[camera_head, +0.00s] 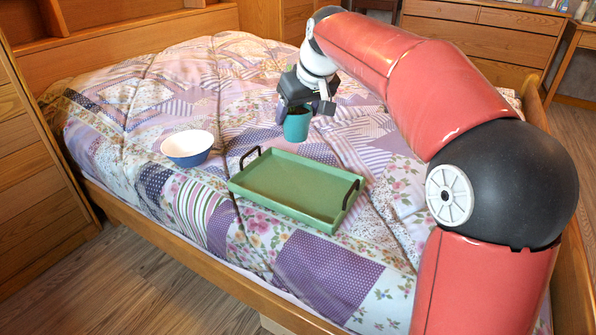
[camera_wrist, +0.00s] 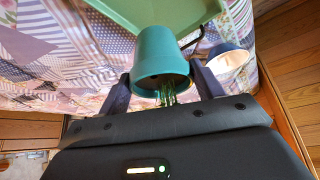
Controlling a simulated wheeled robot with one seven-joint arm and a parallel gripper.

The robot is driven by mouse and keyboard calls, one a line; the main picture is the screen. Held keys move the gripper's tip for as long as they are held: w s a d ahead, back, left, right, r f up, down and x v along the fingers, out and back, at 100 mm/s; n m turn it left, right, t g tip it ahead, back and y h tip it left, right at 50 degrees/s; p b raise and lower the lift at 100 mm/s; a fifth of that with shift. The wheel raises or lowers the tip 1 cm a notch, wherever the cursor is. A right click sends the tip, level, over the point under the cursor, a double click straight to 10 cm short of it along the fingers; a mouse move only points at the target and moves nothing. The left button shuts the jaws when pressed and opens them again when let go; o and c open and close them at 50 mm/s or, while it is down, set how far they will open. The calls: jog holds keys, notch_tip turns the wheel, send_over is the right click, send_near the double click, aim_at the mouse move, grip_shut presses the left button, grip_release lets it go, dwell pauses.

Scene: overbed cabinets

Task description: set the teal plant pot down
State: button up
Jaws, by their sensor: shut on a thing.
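The teal plant pot (camera_head: 296,127) is between the fingers of my gripper (camera_head: 303,109), over the bed just behind the green tray. In the wrist view the teal pot (camera_wrist: 160,55) sits between the two dark fingers, with some green plant leaves (camera_wrist: 167,94) showing past its edge. My gripper (camera_wrist: 162,85) is shut on the pot. In the head view the gripper hides the pot's upper part and the plant. I cannot tell whether the pot's base touches the quilt.
A green tray (camera_head: 288,201) with two dark handles lies on the patchwork quilt (camera_head: 232,84), empty. A white and blue bowl (camera_head: 187,148) stands left of it. Wooden cabinets (camera_head: 28,150) stand at the left.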

notch_tip(320, 180, down, 14)
jog(key=b, duration=0.3)
jog(key=o, duration=1.2)
jog(key=shift+f, duration=0.1)
jog(key=shift+o, duration=0.2)
jog(key=shift+s+r, duration=0.1)
jog(key=shift+r, duration=0.2)
jog(key=p+v, duration=0.2)
jog(key=v, duration=1)
jog(key=s+d+f+m+h, duration=0.1)
jog(key=s+d+f, duration=0.2)
jog(key=s, duration=0.6)
jog(key=s+d+f+m+h, duration=0.1)
jog(key=s+d+f+m, duration=0.1)
jog(key=s, duration=0.7)
jog(key=s+d+f+m, duration=0.2)
jog(key=s+d+f, duration=0.2)
jog(key=s, duration=0.5)
notch_tip(320, 180, down, 2)
jog(key=shift+s+f+h, duration=0.1)
jog(key=shift+s+h, duration=0.15)
jog(key=shift+h, duration=0.15)
